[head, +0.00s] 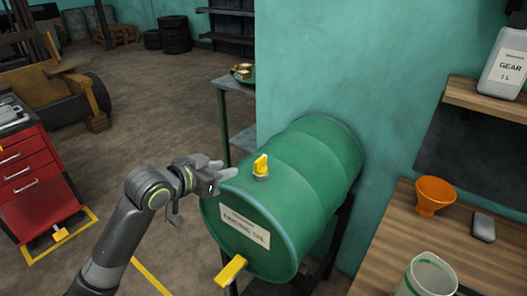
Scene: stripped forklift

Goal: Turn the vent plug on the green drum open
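The green drum (310,160) lies on its side on a dark stand, its labelled end facing the lower left. The vent plug (261,166), with a yellow handle on a grey base, stands on top of the drum near that end. My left gripper (229,168) is just left of the plug, pointing right towards it and apart from it. Its fingers look parted, with nothing between them. A yellow tap handle (230,271) sits low on the drum's end. My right gripper is not in view.
A wooden bench (440,240) at right holds an orange funnel (435,195), a clear jug (428,277) and a grey flat object (483,227). A gear oil bottle (505,65) stands on a shelf above. A red tool chest (35,180) is at left. The teal wall (340,60) rises behind the drum.

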